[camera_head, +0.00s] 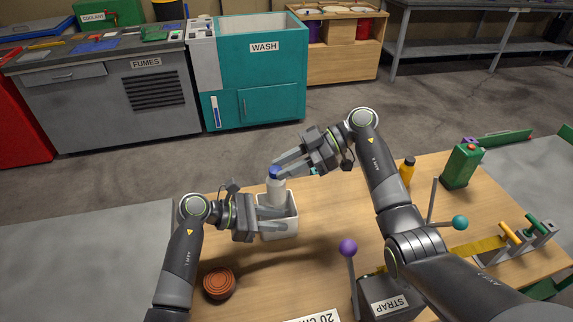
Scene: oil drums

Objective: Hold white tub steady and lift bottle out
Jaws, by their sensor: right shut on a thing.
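The white tub (291,224) stands on the wooden table. A white bottle (275,187) with a blue cap is upright at the tub's back left, and its lower part is hidden in the tub. My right gripper (276,172) is shut on the bottle near its cap, coming in from the upper right. My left gripper (284,219) reaches in from the left at the tub. Its two fingers are apart, one over the tub's opening and one across its front wall; I cannot tell whether they touch the wall.
A brown round coil (219,283) lies near the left arm. A STRAP box (388,302) with a purple-knobbed lever (348,248) is at the front. Bare table lies right of the tub.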

